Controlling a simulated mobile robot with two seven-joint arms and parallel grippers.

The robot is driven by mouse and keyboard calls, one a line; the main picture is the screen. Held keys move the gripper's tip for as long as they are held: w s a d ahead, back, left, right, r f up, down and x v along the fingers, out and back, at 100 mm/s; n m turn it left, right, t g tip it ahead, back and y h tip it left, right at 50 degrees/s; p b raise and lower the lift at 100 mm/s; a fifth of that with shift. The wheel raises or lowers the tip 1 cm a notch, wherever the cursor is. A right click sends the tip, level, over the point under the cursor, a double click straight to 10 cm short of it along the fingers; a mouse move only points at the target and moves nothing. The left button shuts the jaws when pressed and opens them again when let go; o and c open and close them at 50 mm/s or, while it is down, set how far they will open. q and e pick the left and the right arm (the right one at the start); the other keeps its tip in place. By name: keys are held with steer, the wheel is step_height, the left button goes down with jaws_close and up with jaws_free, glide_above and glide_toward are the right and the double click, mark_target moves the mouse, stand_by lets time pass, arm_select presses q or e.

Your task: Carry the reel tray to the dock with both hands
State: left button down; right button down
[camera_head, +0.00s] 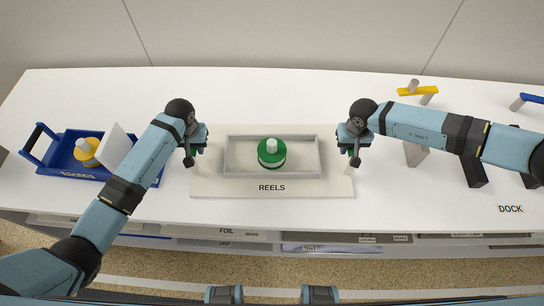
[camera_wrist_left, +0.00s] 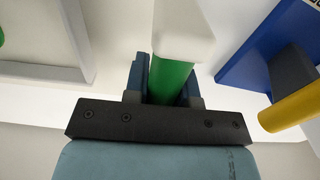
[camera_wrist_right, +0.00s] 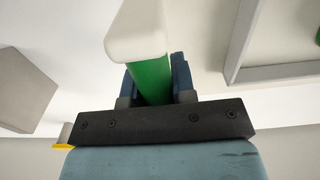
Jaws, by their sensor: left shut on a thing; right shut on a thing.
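The reel tray (camera_head: 210,186) is a pale board with a grey-rimmed recess (camera_head: 228,168) and the label REELS. A green reel with a white top (camera_head: 271,153) stands upright in the recess. My left gripper (camera_head: 195,150) is shut on the tray's left green handle, seen in the left wrist view (camera_wrist_left: 172,82). My right gripper (camera_head: 354,148) is shut on the right green handle, seen in the right wrist view (camera_wrist_right: 152,78). The tray looks level; I cannot tell whether it touches the table. The DOCK label (camera_head: 510,209) is at the right front of the white table (camera_head: 290,86).
A blue tray (camera_head: 52,160) with a yellow reel (camera_head: 86,152) and a pale panel stands at the left. At the right are a yellow-topped stand (camera_head: 417,91) and a blue-topped one (camera_head: 532,98). The table behind the reel tray is clear. Labelled shelves lie below the front edge.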

arm_select(q)
steer(key=shift+w+r, duration=0.1)
steer(key=shift+r, duration=0.15)
arm_select(e)
steer(key=shift+w+d+r, duration=0.1)
steer(key=shift+r, duration=0.15)
stand_by(0.5)
